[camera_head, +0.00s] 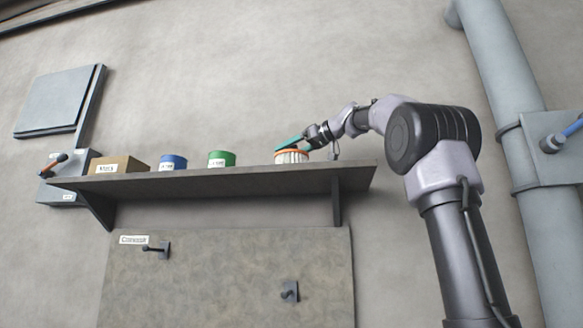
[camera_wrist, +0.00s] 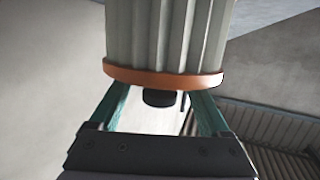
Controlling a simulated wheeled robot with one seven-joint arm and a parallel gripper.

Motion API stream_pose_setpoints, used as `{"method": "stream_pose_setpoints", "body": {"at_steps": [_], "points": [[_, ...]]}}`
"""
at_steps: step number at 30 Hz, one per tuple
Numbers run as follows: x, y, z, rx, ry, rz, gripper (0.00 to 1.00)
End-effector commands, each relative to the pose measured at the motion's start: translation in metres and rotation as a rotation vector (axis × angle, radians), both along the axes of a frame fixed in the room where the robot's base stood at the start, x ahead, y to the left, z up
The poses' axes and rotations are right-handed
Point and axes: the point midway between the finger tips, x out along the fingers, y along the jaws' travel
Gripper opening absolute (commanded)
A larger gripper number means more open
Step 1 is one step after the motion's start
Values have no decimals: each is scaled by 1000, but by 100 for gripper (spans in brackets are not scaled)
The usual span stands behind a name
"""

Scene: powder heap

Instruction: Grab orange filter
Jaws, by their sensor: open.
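The orange filter (camera_head: 291,157) has a pleated pale body and an orange rim and stands at the right part of the wall shelf. In the wrist view the filter (camera_wrist: 165,40) is close in front of my gripper, its orange rim crossing the view. My gripper (camera_head: 290,144) reaches in from the right at the filter's top. In the wrist view its two teal fingers (camera_wrist: 160,98) are spread and run up to the rim at either side. Their tips are hidden by the filter, so I cannot tell whether they touch it.
The shelf (camera_head: 230,181) also holds a green can (camera_head: 221,160), a blue can (camera_head: 173,163) and a cardboard box (camera_head: 120,165), left of the filter. A panel (camera_head: 230,280) with hooks is below. A grey pipe (camera_head: 505,90) runs down the wall at right.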

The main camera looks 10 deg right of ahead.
Motion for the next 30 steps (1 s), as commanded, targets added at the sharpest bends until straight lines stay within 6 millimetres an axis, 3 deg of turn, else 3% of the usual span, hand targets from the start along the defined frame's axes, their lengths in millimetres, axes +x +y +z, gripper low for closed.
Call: {"method": "stream_pose_setpoints", "body": {"at_steps": [4, 12, 13, 19, 30], "points": [[12, 13, -3, 0, -1, 2, 80], [15, 15, -4, 1, -1, -1, 80], [15, 15, -4, 1, -1, 0, 77], [15, 15, -4, 1, -1, -1, 0], [15, 15, -4, 0, 0, -1, 0]]}}
